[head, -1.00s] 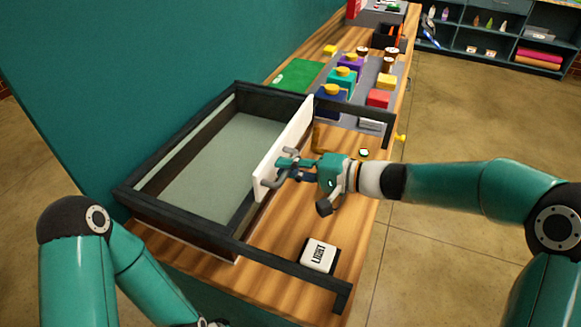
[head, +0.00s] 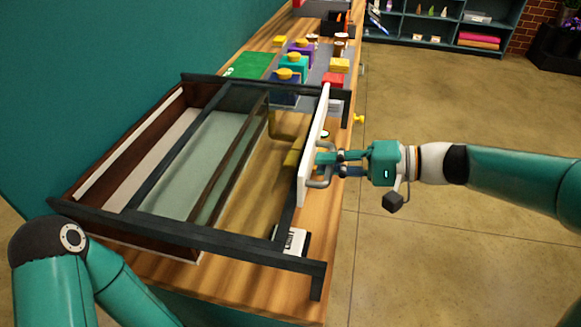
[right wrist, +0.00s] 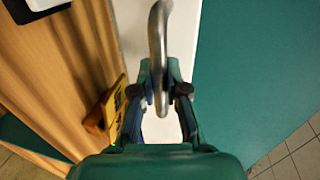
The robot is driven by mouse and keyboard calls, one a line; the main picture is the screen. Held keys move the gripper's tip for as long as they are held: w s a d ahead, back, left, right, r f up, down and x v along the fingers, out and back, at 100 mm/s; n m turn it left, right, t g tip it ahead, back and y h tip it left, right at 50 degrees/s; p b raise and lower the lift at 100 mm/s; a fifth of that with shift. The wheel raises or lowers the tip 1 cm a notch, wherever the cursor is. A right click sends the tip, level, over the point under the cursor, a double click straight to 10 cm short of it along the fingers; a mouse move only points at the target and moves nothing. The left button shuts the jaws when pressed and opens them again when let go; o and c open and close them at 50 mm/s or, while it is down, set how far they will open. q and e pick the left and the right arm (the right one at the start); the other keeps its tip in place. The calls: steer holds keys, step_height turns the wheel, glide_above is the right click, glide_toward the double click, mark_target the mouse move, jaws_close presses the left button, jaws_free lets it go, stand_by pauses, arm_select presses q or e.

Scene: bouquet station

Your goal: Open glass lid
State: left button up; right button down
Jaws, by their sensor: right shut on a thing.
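The glass lid (head: 262,175) is a dark-framed pane with a white front panel (head: 313,140) and a grey handle (head: 318,183). It lies out to the right along the dark rails of the box (head: 185,247). A strip of the box on the left shows without glass over it; the pane still covers part of the box. My right gripper (head: 322,166) is shut on the handle. The right wrist view shows the handle (right wrist: 158,40) between the fingers (right wrist: 163,95). My left gripper is out of view; only that arm shows.
A white label block (head: 293,240) sits under the right part of the rails. Coloured boxes (head: 292,66) and a green mat (head: 250,65) stand farther back on the wooden counter (head: 225,280). Open floor (head: 430,245) lies right of the counter.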

steer(key=f+b+v, duration=0.1)
steer(key=v, duration=0.5)
steer(key=shift+d+f, duration=0.15)
steer(key=shift+f, duration=0.2)
steer(key=c, duration=1.2)
jaws_free()
steer(key=shift+r, duration=0.1)
